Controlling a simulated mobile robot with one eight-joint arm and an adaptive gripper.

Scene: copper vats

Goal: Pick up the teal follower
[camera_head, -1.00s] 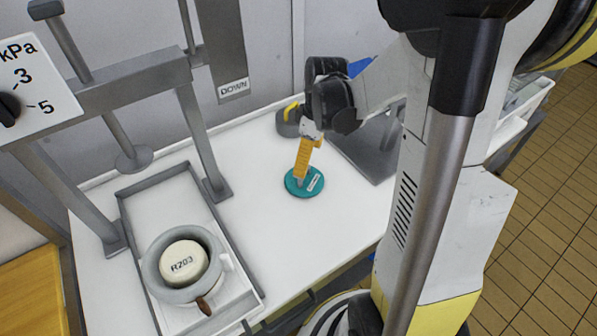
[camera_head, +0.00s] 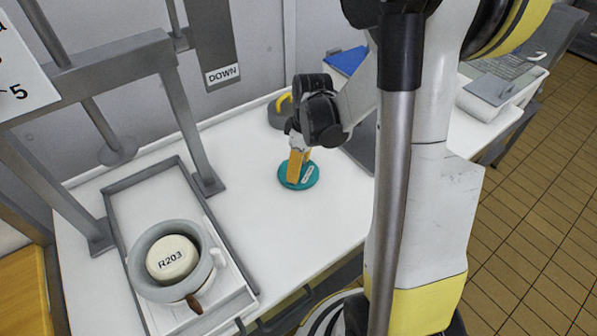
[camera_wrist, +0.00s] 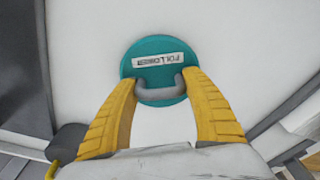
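The teal follower (camera_head: 309,175) is a round disc lying flat on the white table; its "FOLLOWER" label and grey handle show in the wrist view (camera_wrist: 159,58). My gripper (camera_head: 294,181) points down over it. In the wrist view, my gripper's yellow fingers (camera_wrist: 161,84) are spread, with one tip at each end of the grey handle. Whether the tips touch the handle is hard to tell. In the head view the fingers hide the handle and part of the disc.
Left of it, a grey-rimmed tray (camera_head: 245,290) holds a round mould (camera_head: 142,285) with a white "R203" piece inside. A grey press frame (camera_head: 185,120) stands behind the tray. A grey object with a yellow handle (camera_head: 280,112) stands behind my gripper. White table (camera_head: 255,235) is clear between tray and follower.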

